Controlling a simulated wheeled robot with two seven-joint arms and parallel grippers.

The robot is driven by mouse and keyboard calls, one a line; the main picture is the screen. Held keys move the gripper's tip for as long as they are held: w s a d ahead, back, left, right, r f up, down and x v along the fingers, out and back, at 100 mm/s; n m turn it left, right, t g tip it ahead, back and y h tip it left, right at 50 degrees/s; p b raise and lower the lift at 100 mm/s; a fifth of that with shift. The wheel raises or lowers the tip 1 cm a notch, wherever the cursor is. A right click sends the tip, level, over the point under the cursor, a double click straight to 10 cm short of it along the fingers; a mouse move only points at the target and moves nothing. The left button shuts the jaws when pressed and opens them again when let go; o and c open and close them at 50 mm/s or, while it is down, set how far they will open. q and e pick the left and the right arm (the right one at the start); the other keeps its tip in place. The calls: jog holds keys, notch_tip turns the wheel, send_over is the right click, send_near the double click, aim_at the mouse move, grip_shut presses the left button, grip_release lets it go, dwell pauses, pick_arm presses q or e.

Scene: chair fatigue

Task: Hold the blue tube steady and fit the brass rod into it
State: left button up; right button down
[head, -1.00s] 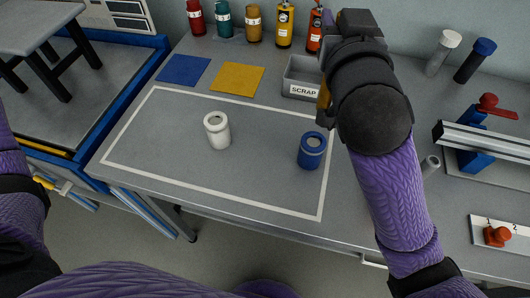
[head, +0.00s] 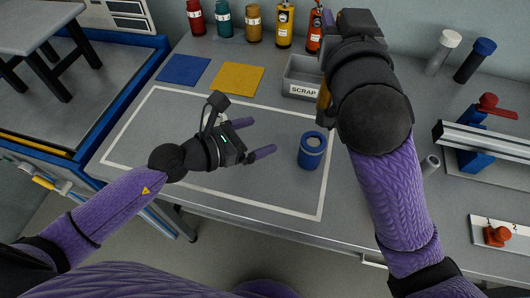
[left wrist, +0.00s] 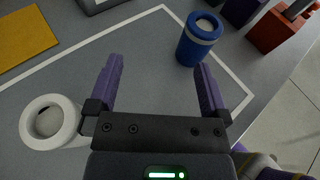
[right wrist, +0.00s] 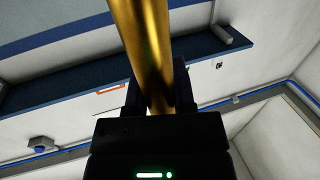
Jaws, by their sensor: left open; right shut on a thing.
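The blue tube (head: 312,146) stands upright on the table near the right side of the white outline. It also shows in the left wrist view (left wrist: 200,42), beyond the fingertips. My left gripper (head: 254,137) is open and empty, to the left of the blue tube, its fingers pointing towards it without touching. My right gripper (right wrist: 148,92) is shut on the brass rod (right wrist: 143,40), well away from the tube. In the head view my right arm hides most of the rod; only a gold sliver shows beside the grey scrap bin.
A white tube (left wrist: 48,122) stands beside my left gripper, hidden by it in the head view. The scrap bin (head: 297,75), blue mat (head: 184,69) and yellow mat (head: 237,78) lie behind. A rail fixture (head: 485,140) stands at the right.

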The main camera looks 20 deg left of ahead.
aim_at(300, 155)
pick_arm(q)
jog(key=s+d+f+g, duration=0.1)
jog(key=d, duration=0.1)
jog(key=s+d+f+m+g, duration=0.1)
jog(key=s+f, duration=0.1)
jog(key=shift+s+d+m+h, duration=0.1)
jog(key=shift+d+m+h, duration=0.2)
jog(key=shift+d, duration=0.05)
jog(key=x, duration=1.1)
jog(key=shift+d, duration=0.1)
jog(key=c, duration=1.2)
pick_arm(e)
notch_tip(300, 155, down, 8)
